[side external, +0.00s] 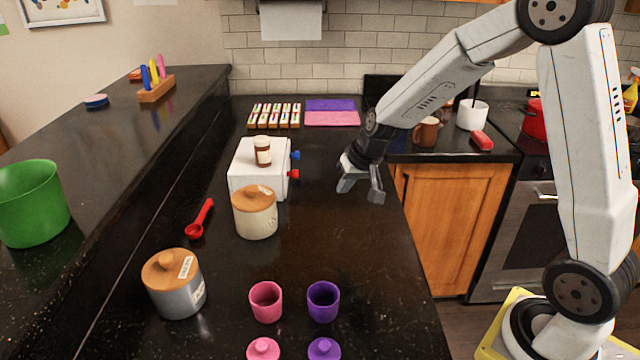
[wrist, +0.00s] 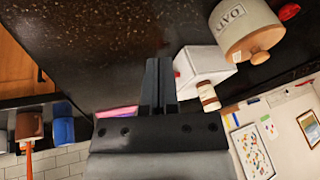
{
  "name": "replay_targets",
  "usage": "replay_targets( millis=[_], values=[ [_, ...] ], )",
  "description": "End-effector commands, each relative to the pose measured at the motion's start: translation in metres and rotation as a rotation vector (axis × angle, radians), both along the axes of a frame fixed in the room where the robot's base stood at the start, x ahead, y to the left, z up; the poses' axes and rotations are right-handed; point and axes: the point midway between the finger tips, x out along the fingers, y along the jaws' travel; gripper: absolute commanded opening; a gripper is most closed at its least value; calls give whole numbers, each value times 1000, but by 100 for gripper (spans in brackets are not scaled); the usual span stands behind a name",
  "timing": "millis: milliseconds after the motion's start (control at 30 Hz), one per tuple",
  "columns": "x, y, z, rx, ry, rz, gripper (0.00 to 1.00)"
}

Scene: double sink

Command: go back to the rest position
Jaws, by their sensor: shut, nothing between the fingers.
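My gripper (side external: 361,190) hangs in the air above the right edge of the dark counter, at the lower end of my bent arm. In the wrist view its two fingers (wrist: 158,64) lie side by side, shut, with nothing between them. A white box (side external: 252,165) with blue and red knobs stands on the counter to the left of my gripper, apart from it. A small brown jar (side external: 262,151) with a white lid stands on the box.
A cream canister (side external: 256,218) and a grey canister (side external: 181,290), both wooden-lidded, stand on the counter. A red scoop (side external: 201,218), a pink cup (side external: 266,301) and a purple cup (side external: 323,300) are nearby. A brown mug (side external: 426,133) stands behind right. The counter below my gripper is clear.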

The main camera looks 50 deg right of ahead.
Motion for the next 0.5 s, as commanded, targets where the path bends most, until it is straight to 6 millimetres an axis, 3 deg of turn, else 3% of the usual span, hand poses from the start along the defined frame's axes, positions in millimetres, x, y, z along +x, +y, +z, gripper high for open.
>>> replay_targets(
  millis=[200, 500],
  values=[
    [-70, 37, -5, -80, 80, 146, 0],
    [-152, 63, -17, -176, 157, 315, 0]
  ],
)
